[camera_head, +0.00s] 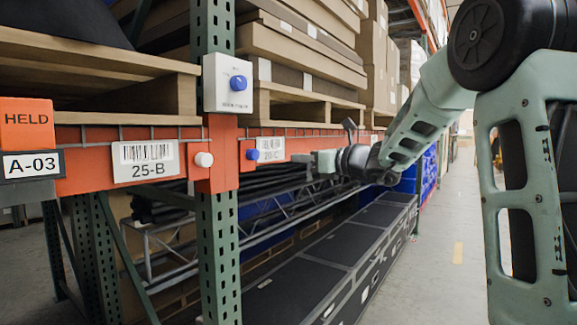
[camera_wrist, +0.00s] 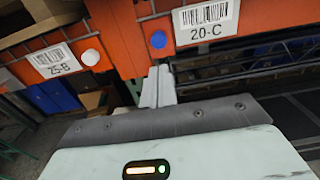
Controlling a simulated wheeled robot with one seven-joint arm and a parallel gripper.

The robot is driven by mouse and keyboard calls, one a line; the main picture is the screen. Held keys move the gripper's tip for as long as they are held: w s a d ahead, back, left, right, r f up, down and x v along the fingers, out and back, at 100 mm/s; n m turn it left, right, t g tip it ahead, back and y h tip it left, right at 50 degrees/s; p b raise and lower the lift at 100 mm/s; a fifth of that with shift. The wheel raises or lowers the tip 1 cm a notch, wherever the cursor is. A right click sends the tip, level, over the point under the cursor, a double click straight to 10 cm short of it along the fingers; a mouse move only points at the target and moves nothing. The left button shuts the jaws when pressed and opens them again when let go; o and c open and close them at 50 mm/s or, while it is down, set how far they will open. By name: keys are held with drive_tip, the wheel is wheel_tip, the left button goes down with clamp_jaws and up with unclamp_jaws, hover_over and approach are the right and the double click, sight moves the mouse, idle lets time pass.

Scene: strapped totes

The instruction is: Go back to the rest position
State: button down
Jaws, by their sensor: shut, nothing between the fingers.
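My gripper (camera_head: 308,159) is at the end of my arm, which reaches in from the right in the head view. Its fingers point left toward the orange rack beam. In the wrist view my gripper (camera_wrist: 157,86) has its two pale fingers together, with nothing between them. A blue round button (camera_head: 252,154) sits on the beam just left of the fingertips. It also shows in the wrist view (camera_wrist: 158,40), beyond the fingertips, with a gap visible between them.
A white knob (camera_head: 204,160) and a white box with a blue dial (camera_head: 238,83) are on the green rack post (camera_head: 217,250). Labels 25-B (camera_head: 146,162) and 20-C (camera_wrist: 206,25) mark the orange beam. Black totes (camera_head: 330,255) line the floor below. The aisle (camera_head: 440,260) at right is clear.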

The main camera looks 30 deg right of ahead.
drive_tip(key=shift+v, duration=0.8)
drive_tip(key=s+a+f+n+g+y+b, duration=0.1)
drive_tip(key=s+a+f+n+g, duration=0.4)
drive_tip(key=a, duration=0.4)
drive_tip(key=s+a+f+n+g+y, duration=0.1)
drive_tip(key=s+a+f+n+g, duration=0.25)
drive_tip(key=a+f+n, duration=0.5)
drive_tip(key=s+a+f+n+g+y+b, duration=0.1)
drive_tip(key=s+a+f+n+g, duration=0.3)
drive_tip(key=a, duration=0.7)
drive_tip(key=s+a+f+n+g+h, duration=0.1)
drive_tip(key=s+f+n+g+h, duration=0.1)
drive_tip(key=s+f+n+h, duration=0.2)
drive_tip(key=s+a+f+n+g+h+b, duration=0.1)
drive_tip(key=s+f+n+h, duration=0.3)
drive_tip(key=s+f+n, duration=0.5)
drive_tip(key=s+a+n+g, duration=0.1)
drive_tip(key=s+n, duration=0.7)
drive_tip(key=n, duration=0.1)
drive_tip(key=shift+s+a+f+h, duration=0.2)
drive_tip(key=shift+f+h, duration=0.1)
drive_tip(key=shift+f, duration=0.1)
drive_tip(key=shift+g, duration=0.25)
